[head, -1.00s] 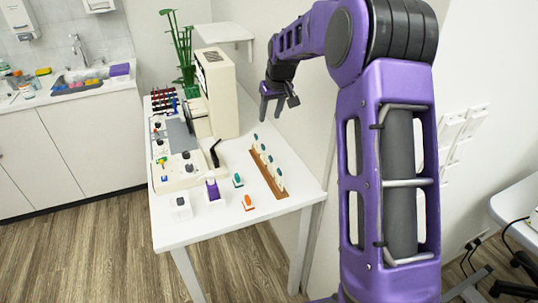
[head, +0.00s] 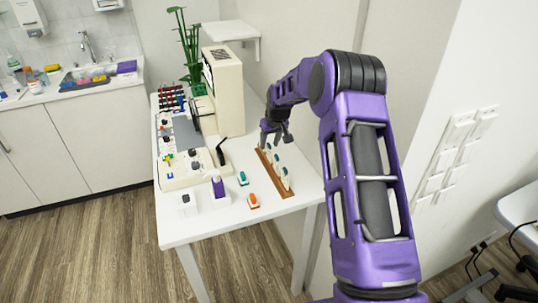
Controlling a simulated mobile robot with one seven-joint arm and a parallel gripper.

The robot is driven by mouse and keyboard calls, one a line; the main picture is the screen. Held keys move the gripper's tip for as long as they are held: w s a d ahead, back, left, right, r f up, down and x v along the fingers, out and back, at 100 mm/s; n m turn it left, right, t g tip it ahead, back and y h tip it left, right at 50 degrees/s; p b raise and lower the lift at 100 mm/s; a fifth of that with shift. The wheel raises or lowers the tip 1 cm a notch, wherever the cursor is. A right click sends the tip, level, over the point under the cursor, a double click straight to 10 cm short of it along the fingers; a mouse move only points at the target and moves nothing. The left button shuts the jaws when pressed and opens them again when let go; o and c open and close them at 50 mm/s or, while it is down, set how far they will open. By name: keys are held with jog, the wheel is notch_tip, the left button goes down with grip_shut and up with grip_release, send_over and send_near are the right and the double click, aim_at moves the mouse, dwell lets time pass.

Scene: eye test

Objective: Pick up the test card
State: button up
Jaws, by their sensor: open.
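A brown wooden rack (head: 268,176) stands near the right edge of the white table in the head view. Several small upright white pieces with teal faces (head: 284,174) stand in a row in it. They may be the test cards; I cannot tell which one is meant. My gripper (head: 275,139) points down, open, at the far end of the rack. Its fingers are above or beside the farthest piece and partly hide that end. I cannot tell whether they touch it. I see nothing held between the fingers.
On the white table (head: 225,225) are a teal-topped piece (head: 242,178), an orange-topped piece (head: 253,201), a purple bottle (head: 218,186) and a white block (head: 187,205). A tall cream instrument (head: 226,95) stands left of my gripper. A wall is close on the right. The table's front is clear.

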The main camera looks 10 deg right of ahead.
jog(key=shift+x, duration=0.85)
jog(key=shift+c, duration=0.3)
grip_shut()
jog(key=shift+r, duration=0.1)
